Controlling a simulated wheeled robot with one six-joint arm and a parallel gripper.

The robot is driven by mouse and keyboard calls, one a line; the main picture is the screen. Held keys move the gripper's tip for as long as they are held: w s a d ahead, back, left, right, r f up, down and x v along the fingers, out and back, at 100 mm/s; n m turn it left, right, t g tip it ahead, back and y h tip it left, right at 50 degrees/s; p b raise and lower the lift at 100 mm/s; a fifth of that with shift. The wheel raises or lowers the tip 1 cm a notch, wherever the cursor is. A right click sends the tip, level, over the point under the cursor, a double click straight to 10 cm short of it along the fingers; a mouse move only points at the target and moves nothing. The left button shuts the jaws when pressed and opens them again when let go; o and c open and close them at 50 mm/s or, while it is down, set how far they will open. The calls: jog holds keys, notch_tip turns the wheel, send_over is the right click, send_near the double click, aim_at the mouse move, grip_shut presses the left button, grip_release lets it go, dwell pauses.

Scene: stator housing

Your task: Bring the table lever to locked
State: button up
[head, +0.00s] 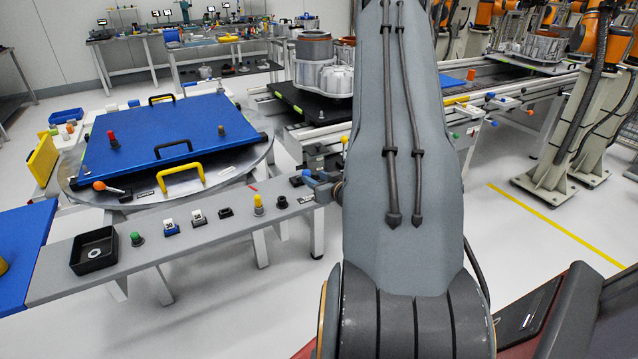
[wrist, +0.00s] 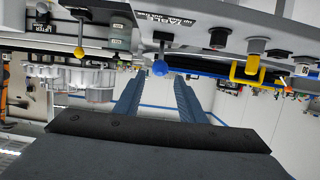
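The table lever (wrist: 162,50) shows in the wrist view as a thin rod with a blue ball (wrist: 160,68) at its end. It is on the grey panel by an upside-down label that seems to read TABLE. In the head view the blue ball (head: 307,173) is at the right end of the grey console. My gripper (wrist: 158,82) has its two blue fingers apart with nothing held. The ball appears between and just above the fingertips; whether they touch cannot be told. In the head view the gripper is mostly hidden behind my arm.
A second lever with a yellow ball (wrist: 79,52) stands near a LIFTER label. The grey console (head: 190,235) holds several buttons and a black tray (head: 94,251). A blue plate (head: 165,135) lies on the round table.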

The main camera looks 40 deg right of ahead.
aim_at(308, 174)
jog(key=shift+b+x, duration=1.15)
jog(key=shift+x, duration=1.45)
jog(key=shift+c, duration=0.2)
